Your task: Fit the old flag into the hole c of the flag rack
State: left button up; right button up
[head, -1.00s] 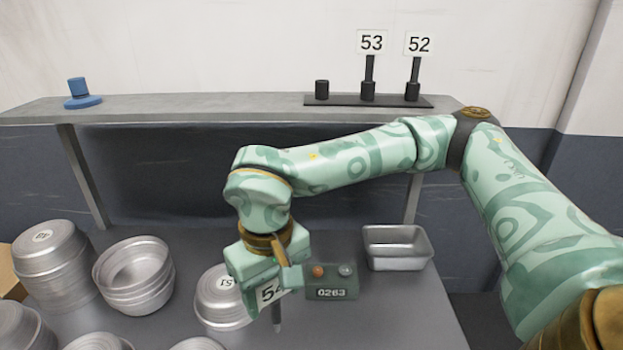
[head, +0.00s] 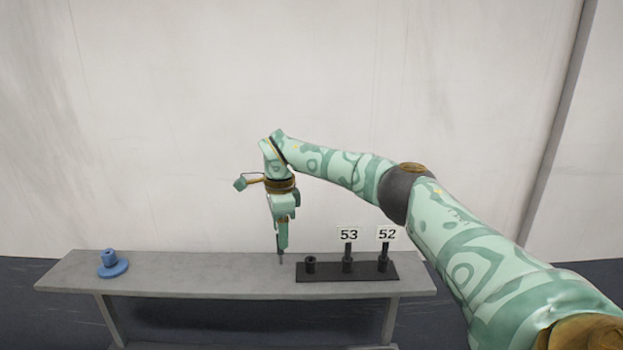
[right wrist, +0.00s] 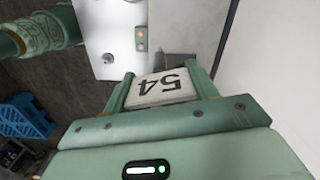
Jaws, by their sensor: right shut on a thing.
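The old flag, a white plate marked 54 (right wrist: 163,87), is pinched between the fingers of my right gripper (right wrist: 161,92) in the right wrist view. In the head view my right gripper (head: 282,240) points down over the grey shelf, just left of the flag rack (head: 328,275). The flag's dark stem (head: 281,258) shows under the fingers, apart from the rack's sockets. The black rack has an empty socket (head: 310,264) at its left end. Flags 53 (head: 348,235) and 52 (head: 387,234) stand in the other two sockets. No hole letters are readable. My left gripper is not visible.
The grey shelf (head: 200,275) runs along the white wall. A blue round stand (head: 112,267) sits at its left end, with clear surface between it and the rack. A blue crate (right wrist: 25,117) lies low at the left in the right wrist view.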

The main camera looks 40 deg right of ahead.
jog(key=d+r+m+p, duration=0.2)
jog(key=d+m, duration=0.7)
jog(key=m, duration=0.1)
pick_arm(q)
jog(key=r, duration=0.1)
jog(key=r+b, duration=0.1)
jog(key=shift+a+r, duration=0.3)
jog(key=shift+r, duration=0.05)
pick_arm(e)
jog(key=f, duration=0.1)
jog(key=f+m, duration=0.2)
jog(key=f, duration=0.1)
jog(key=shift+s, duration=0.35)
pick_arm(q)
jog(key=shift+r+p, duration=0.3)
jog(key=shift+p, duration=0.05)
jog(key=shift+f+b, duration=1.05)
jog(key=shift+b, duration=0.05)
pick_arm(e)
jog(key=shift+f, duration=2.15)
jog(key=o, duration=1.1)
